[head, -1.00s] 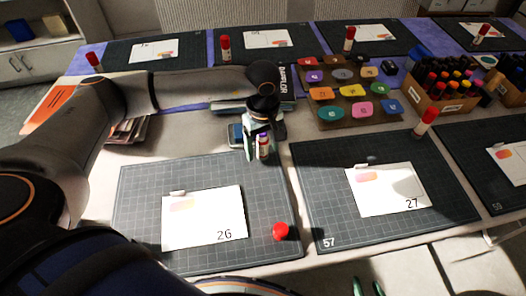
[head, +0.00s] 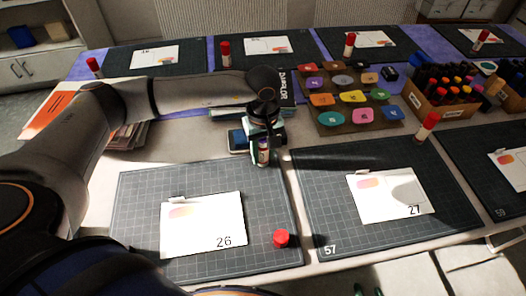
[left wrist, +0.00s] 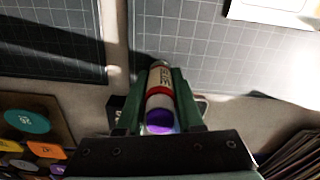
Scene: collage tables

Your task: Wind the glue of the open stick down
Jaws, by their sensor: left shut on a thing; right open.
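The open glue stick (head: 263,154) stands upright just behind the mat with card 26. In the left wrist view the stick (left wrist: 160,95) has a white body, a red band and purple glue showing at its near end. My left gripper (head: 262,158) points down and is shut on it, with a green finger on each side in the wrist view (left wrist: 161,92). A red cap (head: 281,239) lies on the front mat, right of card 26. How far the glue sticks out is hard to tell.
Capped glue sticks stand at other places, one (head: 427,126) behind card 27 (head: 390,194). A palette of coloured pads (head: 345,125) and a marker box (head: 440,112) are at right. Books (head: 230,114) lie behind the gripper. The mat 57 (head: 330,225) is mostly clear.

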